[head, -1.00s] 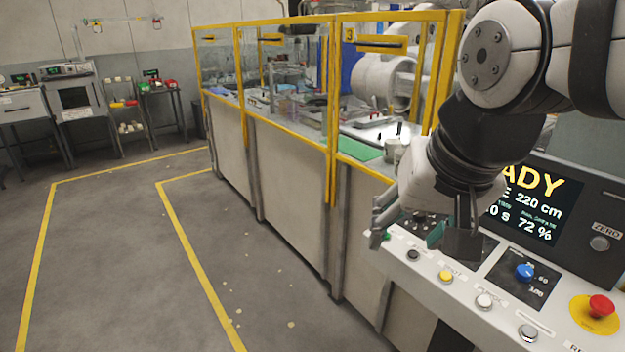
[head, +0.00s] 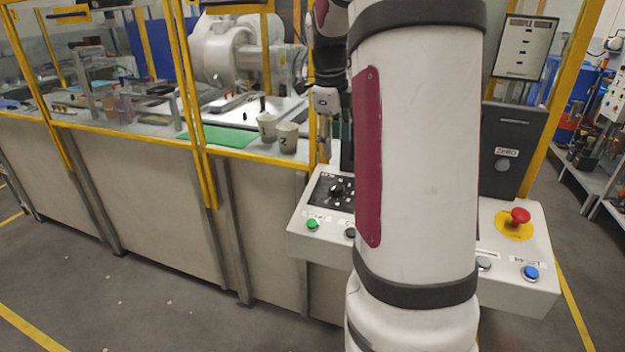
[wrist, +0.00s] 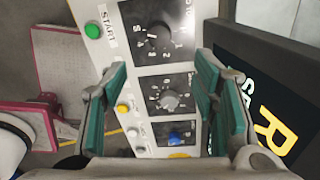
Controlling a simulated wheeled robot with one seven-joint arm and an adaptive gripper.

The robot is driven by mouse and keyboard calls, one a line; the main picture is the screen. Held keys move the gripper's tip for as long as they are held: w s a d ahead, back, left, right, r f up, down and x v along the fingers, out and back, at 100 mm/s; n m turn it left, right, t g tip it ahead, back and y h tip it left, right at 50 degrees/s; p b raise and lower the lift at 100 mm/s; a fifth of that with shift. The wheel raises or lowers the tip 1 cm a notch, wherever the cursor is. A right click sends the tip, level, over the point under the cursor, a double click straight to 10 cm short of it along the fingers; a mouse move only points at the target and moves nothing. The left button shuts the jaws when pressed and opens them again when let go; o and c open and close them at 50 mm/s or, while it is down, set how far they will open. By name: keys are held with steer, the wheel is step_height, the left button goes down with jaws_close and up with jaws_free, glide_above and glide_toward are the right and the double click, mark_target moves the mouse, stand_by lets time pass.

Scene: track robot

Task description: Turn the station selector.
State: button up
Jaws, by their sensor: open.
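The station selector appears to be the black knob (wrist: 158,37) on a dark square plate with numbers around it, beside the green START button; its title is not readable. It also shows in the head view (head: 335,188) at the left end of the white control panel (head: 302,236). My gripper (wrist: 162,75) is open and empty in the wrist view, its teal-padded fingers on either side of the dial column. The black knob shows beyond the fingertips, apart from them. In the head view my arm hides most of the gripper.
A grey knob (wrist: 170,98) and a blue knob (wrist: 175,137) sit below the black knob. The green START button (head: 312,224) and a red emergency button (head: 520,216) are on the panel. The dark display housing (wrist: 265,90) stands close beside the gripper. Yellow-framed guards (head: 190,90) rise behind.

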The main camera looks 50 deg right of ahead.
mark_target(337, 186)
steer(key=p+x, duration=0.1)
steer(key=x, duration=1.2)
steer(key=shift+s+a+f+p, duration=0.1)
steer(key=shift+f+p, duration=0.1)
steer(key=shift+p, duration=0.15)
steer(key=c, duration=1.2)
